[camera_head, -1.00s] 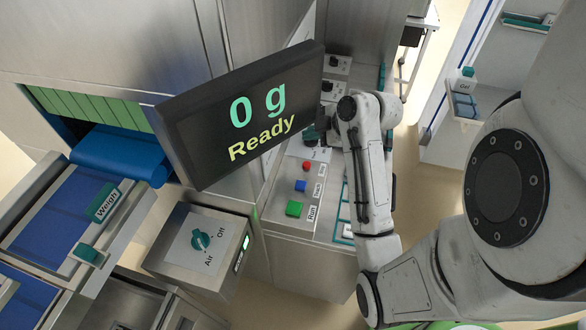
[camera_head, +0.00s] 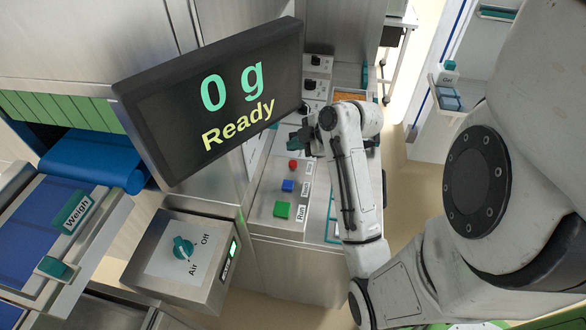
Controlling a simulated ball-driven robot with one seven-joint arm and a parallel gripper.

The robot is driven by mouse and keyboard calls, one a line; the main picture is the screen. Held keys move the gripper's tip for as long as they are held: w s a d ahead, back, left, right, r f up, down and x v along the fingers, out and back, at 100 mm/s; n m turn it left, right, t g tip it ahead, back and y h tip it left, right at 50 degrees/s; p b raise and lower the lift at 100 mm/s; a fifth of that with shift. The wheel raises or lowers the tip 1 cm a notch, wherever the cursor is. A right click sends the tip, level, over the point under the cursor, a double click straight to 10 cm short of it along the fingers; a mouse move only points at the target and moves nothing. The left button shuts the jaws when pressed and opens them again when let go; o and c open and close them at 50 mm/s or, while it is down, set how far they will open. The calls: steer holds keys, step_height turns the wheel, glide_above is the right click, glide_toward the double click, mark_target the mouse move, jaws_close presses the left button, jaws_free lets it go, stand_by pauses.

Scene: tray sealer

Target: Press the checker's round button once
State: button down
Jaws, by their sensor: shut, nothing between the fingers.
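A sloped grey control panel (camera_head: 266,222) stands in the middle of the head view. It carries a small red button that looks round (camera_head: 293,165), a square blue button (camera_head: 288,186) and a square green button (camera_head: 282,210) with labels beside them. A dark display (camera_head: 212,105) reads "0 g Ready" to the left of the panel. My gripper (camera_head: 299,138) is shut and empty, just beyond the red button in the picture. It is small and partly hidden by my wrist. I cannot tell its height above the panel or any contact.
A steel box with a teal Air/Off knob (camera_head: 183,248) stands at the lower left. A blue conveyor with a "Weigh" sign (camera_head: 73,212) is at the left. Black knobs (camera_head: 310,84) lie beyond my gripper. The display's right edge is close to my gripper.

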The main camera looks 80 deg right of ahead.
mark_target(296, 164)
steer(key=shift+f+b, duration=0.95)
steer(key=shift+f, duration=0.85)
steer(key=shift+f, duration=0.1)
stand_by(0.5)
steer(key=shift+f, duration=0.3)
steer(key=shift+f+b, duration=0.45)
steer(key=shift+b, duration=0.05)
stand_by(0.6)
stand_by(0.4)
steer(key=shift+r+p, duration=0.8)
steer(key=shift+r, duration=0.1)
step_height(296, 164, up, 5)
steer(key=p, duration=0.4)
